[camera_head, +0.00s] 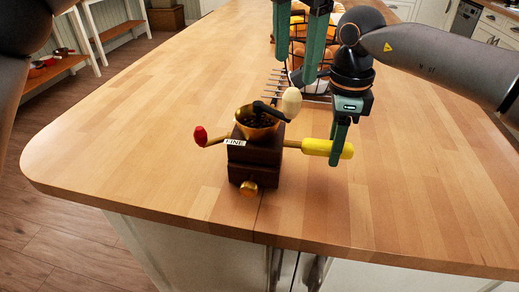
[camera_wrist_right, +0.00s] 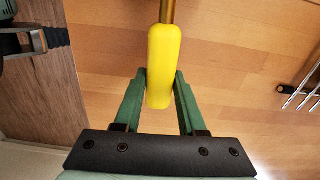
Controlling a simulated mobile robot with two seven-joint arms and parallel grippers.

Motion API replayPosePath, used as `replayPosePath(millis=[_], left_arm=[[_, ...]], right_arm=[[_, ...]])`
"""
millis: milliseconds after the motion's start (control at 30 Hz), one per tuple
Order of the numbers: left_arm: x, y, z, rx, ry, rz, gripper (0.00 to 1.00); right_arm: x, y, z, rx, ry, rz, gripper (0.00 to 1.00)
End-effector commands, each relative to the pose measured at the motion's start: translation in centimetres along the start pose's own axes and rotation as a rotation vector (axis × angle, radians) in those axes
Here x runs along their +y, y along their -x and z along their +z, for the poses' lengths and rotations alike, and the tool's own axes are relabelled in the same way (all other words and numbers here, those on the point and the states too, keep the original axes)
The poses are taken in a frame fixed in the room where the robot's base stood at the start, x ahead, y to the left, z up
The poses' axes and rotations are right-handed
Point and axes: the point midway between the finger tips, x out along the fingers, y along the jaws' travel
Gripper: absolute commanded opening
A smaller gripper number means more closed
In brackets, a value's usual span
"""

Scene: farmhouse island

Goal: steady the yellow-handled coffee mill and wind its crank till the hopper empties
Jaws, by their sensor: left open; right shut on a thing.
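The dark wooden coffee mill (camera_head: 252,160) stands upright near the island's front edge, with a "FINE" label and a brass front knob. Its brass hopper (camera_head: 257,127) holds dark beans. The black crank (camera_head: 268,110) with a cream knob (camera_head: 291,101) lies over the hopper and points right. The yellow handle (camera_head: 322,147) sticks out to the right; a red-knobbed arm (camera_head: 201,136) sticks out left. My right gripper (camera_head: 338,150) is shut on the yellow handle, which also shows between its fingers in the right wrist view (camera_wrist_right: 160,65). My left gripper (camera_head: 297,74) is open and empty, just above the cream knob.
Behind the mill stand a wire rack (camera_head: 285,82) and a basket (camera_head: 298,28) with orange and brown items, partly hidden by my left gripper. The wooden worktop (camera_head: 140,120) is clear to the left and right of the mill.

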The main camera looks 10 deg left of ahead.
Motion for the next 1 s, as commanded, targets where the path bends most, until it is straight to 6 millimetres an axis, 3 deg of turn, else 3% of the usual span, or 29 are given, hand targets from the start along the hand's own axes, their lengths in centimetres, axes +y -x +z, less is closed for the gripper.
replayPosePath(millis=[600, 1000], left_arm=[[0.0, -7.5, 0.0, 0.002, -0.004, -0.001, 0.57], [0.0, -8.8, 0.0, 0.0, -0.003, 0.0, 0.57]], right_arm=[[0.0, 0.1, 0.1, -0.004, 0.0, -0.002, 0.0], [0.0, 0.1, 0.1, -0.004, 0.0, -0.002, 0.0]])
